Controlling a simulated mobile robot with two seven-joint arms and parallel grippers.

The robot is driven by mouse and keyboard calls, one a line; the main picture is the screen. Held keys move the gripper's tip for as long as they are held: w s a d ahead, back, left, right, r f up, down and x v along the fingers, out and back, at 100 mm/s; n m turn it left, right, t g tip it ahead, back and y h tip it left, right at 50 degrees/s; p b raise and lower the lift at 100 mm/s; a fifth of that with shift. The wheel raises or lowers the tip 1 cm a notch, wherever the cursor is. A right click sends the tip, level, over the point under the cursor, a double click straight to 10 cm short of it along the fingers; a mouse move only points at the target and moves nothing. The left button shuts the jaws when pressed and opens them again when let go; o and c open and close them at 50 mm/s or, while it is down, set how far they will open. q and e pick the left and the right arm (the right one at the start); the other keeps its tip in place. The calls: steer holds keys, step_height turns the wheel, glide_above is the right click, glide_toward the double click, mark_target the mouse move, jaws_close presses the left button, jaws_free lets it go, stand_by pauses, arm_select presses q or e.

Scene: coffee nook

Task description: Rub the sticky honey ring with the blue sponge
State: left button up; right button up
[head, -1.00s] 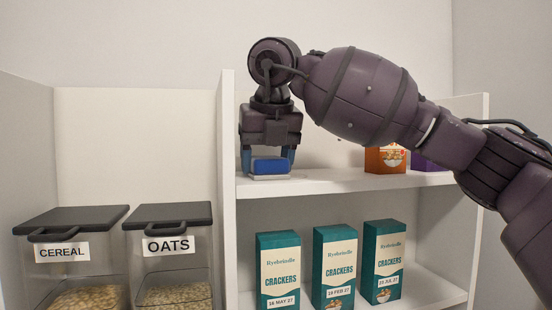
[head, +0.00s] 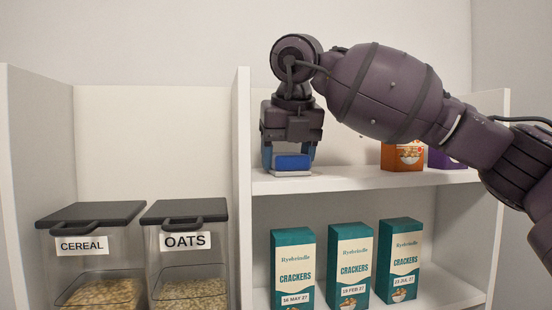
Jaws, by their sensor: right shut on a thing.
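The blue sponge (head: 292,162) is a small blue block with a pale layer underneath. It is at the left end of the upper white shelf (head: 350,181), close to the divider. My right gripper (head: 291,158) points down and is shut on the sponge, its blue fingertips on either side. The sponge is at the shelf's surface; I cannot tell whether it touches it. The honey ring cannot be made out in this view. My left gripper is not in view.
An orange box (head: 403,155) and a purple box (head: 442,160) stand right on the upper shelf, partly behind my arm. Teal cracker boxes (head: 350,266) stand below. The cereal container (head: 92,258) and oats container (head: 186,256) stand left of the divider (head: 243,190).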

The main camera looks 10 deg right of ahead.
mark_target(314, 172)
steer(key=shift+d, duration=0.55)
steer(key=shift+d, duration=0.1)
steer(key=shift+d, duration=0.9)
steer(key=shift+d+f, duration=0.1)
steer(key=shift+d, duration=0.9)
steer(key=shift+s, duration=0.1)
steer(key=shift+b, duration=0.3)
steer(key=shift+s, duration=0.1)
